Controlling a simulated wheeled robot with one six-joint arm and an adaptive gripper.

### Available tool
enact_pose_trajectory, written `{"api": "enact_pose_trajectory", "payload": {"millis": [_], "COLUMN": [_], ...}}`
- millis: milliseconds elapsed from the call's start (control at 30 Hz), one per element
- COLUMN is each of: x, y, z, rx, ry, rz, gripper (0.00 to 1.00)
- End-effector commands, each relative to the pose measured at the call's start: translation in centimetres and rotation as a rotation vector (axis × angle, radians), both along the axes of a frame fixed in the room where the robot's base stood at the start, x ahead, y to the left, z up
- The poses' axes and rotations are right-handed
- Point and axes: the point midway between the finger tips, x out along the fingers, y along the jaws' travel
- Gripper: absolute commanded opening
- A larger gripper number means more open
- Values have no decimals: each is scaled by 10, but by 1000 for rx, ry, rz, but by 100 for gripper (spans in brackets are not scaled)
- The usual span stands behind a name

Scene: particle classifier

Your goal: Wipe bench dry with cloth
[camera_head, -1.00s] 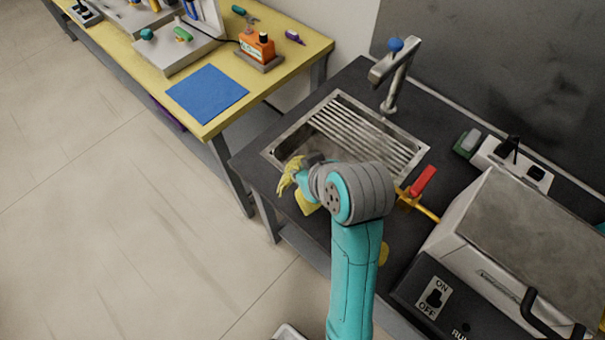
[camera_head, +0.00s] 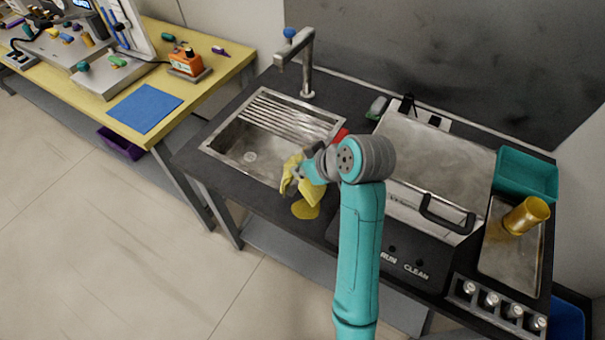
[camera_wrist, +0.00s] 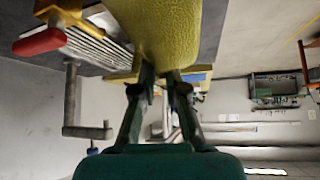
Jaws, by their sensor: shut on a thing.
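My gripper (camera_head: 312,172) is shut on a yellow cloth (camera_head: 291,178), which hangs crumpled over the front edge of the sink (camera_head: 232,167) area. In the wrist view the cloth (camera_wrist: 152,30) is pinched at the tips of my two fingers (camera_wrist: 160,76) and fills the top middle. The dark bench (camera_head: 265,195) runs under the sink. A flat, rounded yellow wet-looking patch (camera_head: 305,210) lies on the bench just below the cloth in the picture. I cannot tell whether the cloth touches the bench.
A tap (camera_head: 307,65) stands behind the sink. A red handle (camera_head: 341,135) is close behind my gripper. A grey machine (camera_head: 435,165) with a black handle is to the right, then a teal bin (camera_head: 526,174) and a yellow cup (camera_head: 527,215). A yellow table (camera_head: 190,108) is at left.

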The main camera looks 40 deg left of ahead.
Motion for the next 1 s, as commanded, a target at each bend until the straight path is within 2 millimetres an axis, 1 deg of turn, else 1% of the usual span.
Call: {"api": "enact_pose_trajectory", "payload": {"millis": [700, 833, 1000], "x": [0, 0, 0], "y": [0, 0, 0], "z": [-73, -84, -89], "rx": [-2, -2, -1], "ry": [2, 2, 1], "rz": [2, 1, 1], "gripper": [0, 0, 0]}}
